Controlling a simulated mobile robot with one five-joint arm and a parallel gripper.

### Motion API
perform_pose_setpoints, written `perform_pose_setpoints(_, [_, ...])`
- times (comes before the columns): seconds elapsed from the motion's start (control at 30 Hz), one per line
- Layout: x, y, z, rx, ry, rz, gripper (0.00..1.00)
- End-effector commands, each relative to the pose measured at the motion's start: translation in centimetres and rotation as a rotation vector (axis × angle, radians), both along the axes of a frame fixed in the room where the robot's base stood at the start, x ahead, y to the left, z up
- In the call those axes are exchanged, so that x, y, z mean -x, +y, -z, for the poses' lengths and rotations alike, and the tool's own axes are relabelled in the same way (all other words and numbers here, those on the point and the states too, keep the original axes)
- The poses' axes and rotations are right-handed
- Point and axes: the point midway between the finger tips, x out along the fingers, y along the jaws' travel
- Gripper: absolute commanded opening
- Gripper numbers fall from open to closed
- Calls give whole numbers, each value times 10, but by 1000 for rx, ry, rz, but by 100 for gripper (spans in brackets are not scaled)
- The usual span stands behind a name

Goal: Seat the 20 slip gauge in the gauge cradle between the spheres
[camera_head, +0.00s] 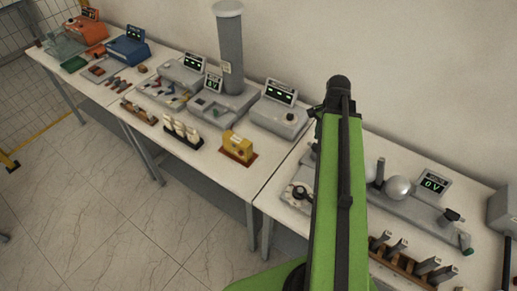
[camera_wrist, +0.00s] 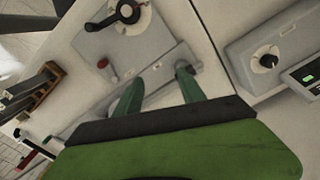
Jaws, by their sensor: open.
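My gripper (camera_wrist: 158,75) is open in the wrist view. Its two dark green fingers are apart over a long grey base, and I see nothing held between them. In the head view my green arm hides the gripper. Several grey slip gauges (camera_head: 427,265) stand in a wooden rack (camera_head: 410,270) at the right table's front. I cannot read which is the 20. A pale sphere (camera_head: 398,188) stands on the grey bench (camera_head: 425,217) right of my arm. I cannot make out a second sphere or the cradle; my arm covers part of the bench.
A crank unit (camera_wrist: 127,14) and a red knob (camera_wrist: 102,63) lie close to my fingers in the wrist view. A meter reading 0 V (camera_head: 433,184) stands behind the sphere. A dark post (camera_head: 380,172) stands beside it. A control box (camera_head: 278,117) stands on the left table.

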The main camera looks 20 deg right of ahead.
Motion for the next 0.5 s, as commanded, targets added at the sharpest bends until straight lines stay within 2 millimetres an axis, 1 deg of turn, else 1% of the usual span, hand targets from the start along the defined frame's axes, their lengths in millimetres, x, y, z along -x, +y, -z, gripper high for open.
perform_pose_setpoints(0.03, [-18, 52, 0, 0, 1, -216, 47])
perform_pose_setpoints(0.07, [-27, 80, 0, 0, 1, -347, 47])
perform_pose_setpoints(0.1, [-36, 116, 0, -1, 1, -515, 47])
perform_pose_setpoints(0.17, [-45, 166, 0, -1, 1, -751, 47])
perform_pose_setpoints(0.2, [-48, 195, 0, -1, 1, -890, 47])
perform_pose_setpoints(0.3, [-49, 252, 0, -1, 1, -1161, 47])
perform_pose_setpoints(0.33, [-48, 264, 0, -2, 1, -1220, 47])
perform_pose_setpoints(0.43, [-47, 294, 0, -2, 1, -1340, 47])
perform_pose_setpoints(0.5, [-46, 300, 0, -2, 1, -1368, 47])
